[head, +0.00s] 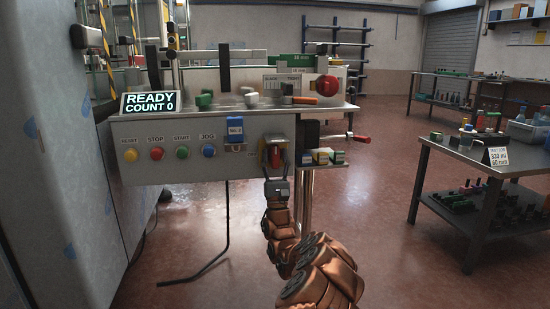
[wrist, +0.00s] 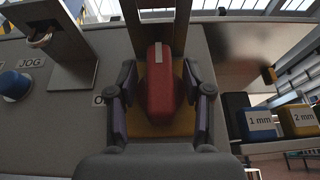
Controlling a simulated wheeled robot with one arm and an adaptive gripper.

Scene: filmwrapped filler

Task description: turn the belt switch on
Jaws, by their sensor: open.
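The belt switch is a red knob (head: 276,157) with a white mark, on a yellow plate at the right of the grey control panel (head: 125,170). In the wrist view the red knob (wrist: 161,84) is upright, its white mark at the top. My gripper (wrist: 164,97) is open, one finger on each side of the knob, with gaps showing on both sides. In the head view my gripper (head: 276,180) reaches the switch from below. A label left of the switch is mostly hidden by a finger; only an "O" shows.
Left of the switch are a blue padlock-like block (head: 235,129) and the blue JOG button (head: 208,150). Right of it, a small shelf (head: 322,165) holds labelled blocks (wrist: 259,120). A sign (head: 150,102) reads READY, COUNT 0.

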